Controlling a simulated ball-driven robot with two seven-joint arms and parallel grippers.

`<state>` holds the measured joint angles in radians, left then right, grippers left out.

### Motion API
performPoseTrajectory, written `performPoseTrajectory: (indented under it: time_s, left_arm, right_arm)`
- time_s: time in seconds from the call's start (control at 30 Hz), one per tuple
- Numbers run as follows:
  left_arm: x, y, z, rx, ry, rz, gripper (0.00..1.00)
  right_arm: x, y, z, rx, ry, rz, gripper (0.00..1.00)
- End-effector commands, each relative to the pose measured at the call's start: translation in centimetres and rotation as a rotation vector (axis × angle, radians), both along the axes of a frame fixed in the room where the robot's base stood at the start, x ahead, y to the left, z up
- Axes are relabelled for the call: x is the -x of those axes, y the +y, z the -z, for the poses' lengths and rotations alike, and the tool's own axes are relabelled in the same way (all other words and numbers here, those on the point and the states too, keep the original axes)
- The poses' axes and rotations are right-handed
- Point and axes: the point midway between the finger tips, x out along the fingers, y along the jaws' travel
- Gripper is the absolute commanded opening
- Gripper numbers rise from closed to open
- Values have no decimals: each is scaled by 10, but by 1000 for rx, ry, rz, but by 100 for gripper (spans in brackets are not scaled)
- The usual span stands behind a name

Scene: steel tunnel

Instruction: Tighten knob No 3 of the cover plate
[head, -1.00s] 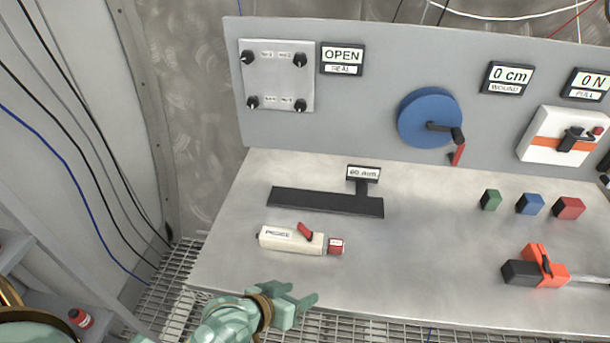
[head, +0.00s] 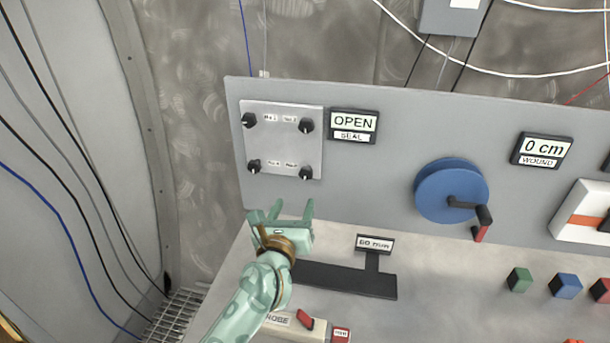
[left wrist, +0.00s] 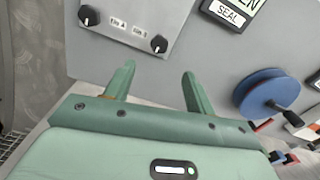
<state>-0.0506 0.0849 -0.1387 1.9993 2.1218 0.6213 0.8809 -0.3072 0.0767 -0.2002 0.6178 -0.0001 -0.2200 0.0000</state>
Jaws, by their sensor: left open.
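The metal cover plate (head: 283,145) is on the upright grey panel, with a black knob at each corner. The upper knobs read as No 1 (head: 249,120) and No 2 (head: 306,125). The lower labels are blurred; the lower-right knob (head: 305,173) seems to be No 3, the lower-left one (head: 254,167) No 4. The lower knobs also show in the left wrist view, right (left wrist: 158,44) and left (left wrist: 89,16). My green left gripper (head: 292,207) is open and empty, just below the plate, fingers pointing up towards it, apart from the knobs. My right gripper is out of view.
An OPEN SEAL sign (head: 353,125) is right of the plate. A blue reel (head: 450,188) with a crank is further right. A black T-shaped piece (head: 345,278) and a PROBE device (head: 300,325) lie on the bench near my left arm. Coloured blocks (head: 565,286) stand at right.

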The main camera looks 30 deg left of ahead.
Motion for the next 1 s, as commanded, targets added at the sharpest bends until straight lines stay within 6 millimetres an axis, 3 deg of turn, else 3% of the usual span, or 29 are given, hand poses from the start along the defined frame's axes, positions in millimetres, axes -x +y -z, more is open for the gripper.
performPoseTrajectory:
  time_s: [0.2,0.4,0.6,0.9,1.0]
  left_arm:
    - [-56,15,-1,-3,-1,-1,55]
    - [-95,25,0,-3,-1,0,55]
    - [-112,30,0,-4,-1,0,55]
    - [-114,30,0,-4,0,0,55]
    - [-114,30,0,-4,0,0,27]
  right_arm:
    - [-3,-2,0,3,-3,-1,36]
    - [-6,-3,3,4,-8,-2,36]
    - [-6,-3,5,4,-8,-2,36]
    - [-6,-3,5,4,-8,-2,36]
    - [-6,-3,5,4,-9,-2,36]
